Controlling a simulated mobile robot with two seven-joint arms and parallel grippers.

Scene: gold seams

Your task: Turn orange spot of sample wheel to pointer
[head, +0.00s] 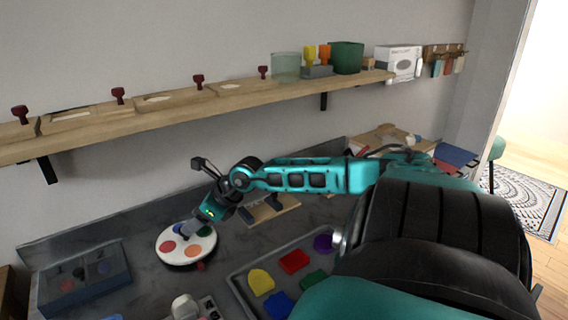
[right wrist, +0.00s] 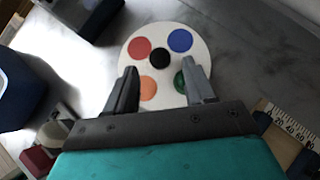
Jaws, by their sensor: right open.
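The sample wheel (head: 174,259) is a white disc lying on the grey worktop. In the right wrist view the wheel (right wrist: 196,57) has a black hub (right wrist: 159,58) and red (right wrist: 139,48), blue (right wrist: 180,40), green (right wrist: 180,82) and orange spots. The orange spot (right wrist: 148,88) lies near the left finger, on the side towards my palm. A small red piece (head: 201,266), perhaps the pointer, sits at the wheel's near edge in the head view. My right gripper (right wrist: 160,68) is open over the wheel, fingers apart on either side of the hub. Contact cannot be told. My left gripper is not in view.
A grey tray (head: 237,280) with coloured shapes lies right of the wheel. A dark blue bin (head: 84,283) stands left. A wooden shelf (head: 215,103) runs along the wall above. A ruler (right wrist: 292,126) lies near my right wrist.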

